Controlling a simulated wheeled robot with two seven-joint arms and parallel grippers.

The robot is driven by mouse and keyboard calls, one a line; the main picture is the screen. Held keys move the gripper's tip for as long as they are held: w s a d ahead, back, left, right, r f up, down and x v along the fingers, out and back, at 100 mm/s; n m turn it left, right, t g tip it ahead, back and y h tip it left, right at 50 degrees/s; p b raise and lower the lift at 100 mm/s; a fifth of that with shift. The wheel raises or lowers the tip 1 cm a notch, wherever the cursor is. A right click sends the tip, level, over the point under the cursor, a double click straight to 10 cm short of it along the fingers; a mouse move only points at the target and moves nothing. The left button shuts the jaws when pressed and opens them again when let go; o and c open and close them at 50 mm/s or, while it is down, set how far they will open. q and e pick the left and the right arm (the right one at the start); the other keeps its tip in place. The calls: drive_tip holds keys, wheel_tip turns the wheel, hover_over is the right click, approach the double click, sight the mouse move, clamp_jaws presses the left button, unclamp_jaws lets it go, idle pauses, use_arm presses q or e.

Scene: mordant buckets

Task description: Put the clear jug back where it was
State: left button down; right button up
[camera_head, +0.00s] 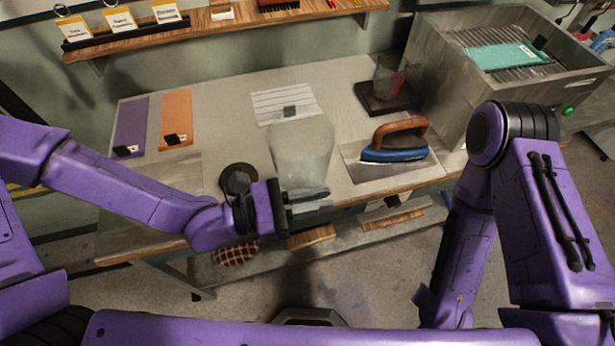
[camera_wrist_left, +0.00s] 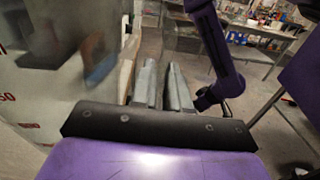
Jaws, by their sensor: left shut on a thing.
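The clear jug (camera_head: 302,155) is a large see-through vessel above the front middle of the table, with its lower end near the front edge. I cannot tell whether it touches the table. My left gripper (camera_head: 308,203) is shut on the jug, at its near side. In the left wrist view the jug's clear wall (camera_wrist_left: 60,75) with red markings fills the left side, and the gripper fingers (camera_wrist_left: 165,88) are close together beside it. My right arm shows at the right, but its gripper cannot be made out.
On the table (camera_head: 230,105) lie purple and orange strips, a lined sheet (camera_head: 284,103), a dark round thing (camera_head: 238,177) and a blue iron (camera_head: 394,150). A black tray (camera_head: 372,102) with a clear beaker stands behind, left of a grey bin (camera_head: 440,60). A wooden shelf (camera_head: 225,22) runs above.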

sight(324, 177)
use_arm(q)
drive_tip(key=w+f+b, duration=0.1)
drive_tip(key=w+b, duration=0.1)
drive_tip(key=w+f+b, duration=0.1)
drive_tip(key=w+b, duration=0.1)
drive_tip(key=w+f+b, duration=0.1)
drive_tip(key=w+b, duration=0.1)
drive_tip(key=shift+w+a+b, duration=0.15)
drive_tip(key=shift+a+b, duration=0.15)
drive_tip(key=shift+b, duration=0.1)
drive_tip(key=w+f+b, duration=0.1)
drive_tip(key=f, duration=0.1)
drive_tip(key=w+f+b, duration=0.2)
drive_tip(key=shift+w+a+f, duration=0.15)
drive_tip(key=shift+w+f, duration=0.15)
drive_tip(key=shift+f, duration=0.05)
drive_tip(key=f+b, duration=0.1)
drive_tip(key=w+f+b, duration=0.1)
drive_tip(key=f, duration=0.1)
drive_tip(key=f+b, duration=0.1)
drive_tip(key=shift+w+a+f+b, duration=0.1)
drive_tip(key=shift+w+f+b, duration=0.2)
drive_tip(key=shift+b, duration=0.05)
drive_tip(key=shift+r, duration=0.15)
use_arm(e)
wheel_tip(324, 177, down, 15)
